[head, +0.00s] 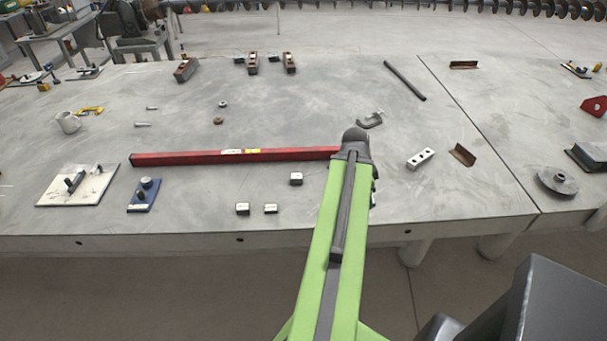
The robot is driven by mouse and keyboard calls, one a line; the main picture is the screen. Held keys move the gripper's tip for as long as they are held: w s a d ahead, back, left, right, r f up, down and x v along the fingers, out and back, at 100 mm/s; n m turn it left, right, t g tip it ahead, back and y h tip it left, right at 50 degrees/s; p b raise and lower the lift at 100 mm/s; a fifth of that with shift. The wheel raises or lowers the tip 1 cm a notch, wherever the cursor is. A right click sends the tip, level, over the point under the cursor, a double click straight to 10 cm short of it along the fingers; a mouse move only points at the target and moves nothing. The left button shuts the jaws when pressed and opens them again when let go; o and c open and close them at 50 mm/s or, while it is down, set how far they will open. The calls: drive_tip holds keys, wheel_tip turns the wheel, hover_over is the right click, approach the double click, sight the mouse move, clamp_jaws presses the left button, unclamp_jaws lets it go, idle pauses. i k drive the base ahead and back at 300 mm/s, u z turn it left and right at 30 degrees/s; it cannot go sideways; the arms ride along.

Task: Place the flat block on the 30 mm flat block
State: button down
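Three small blocks with pale tops and dark sides lie on the grey table in the head view. One block (296,179) is just left of my green arm. A second block (242,209) and a third block (270,209) sit side by side nearer the front edge. Their labels are too small to read, so I cannot tell which is the 30 mm flat block. My gripper (374,191) is almost wholly hidden behind my arm; only a small dark part shows at the arm's right edge. Whether it holds anything cannot be seen.
A long red bar (200,157) lies behind the blocks and reaches my arm. A blue fixture (144,195) and a white plate (60,197) are to the left. A drilled metal block (420,159) and a rusty angle piece (462,154) lie to the right. The front table between is clear.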

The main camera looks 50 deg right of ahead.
sight(297, 176)
drive_tip(key=u, duration=0.05)
drive_tip(key=i, duration=1)
drive_tip(key=z, duration=0.05)
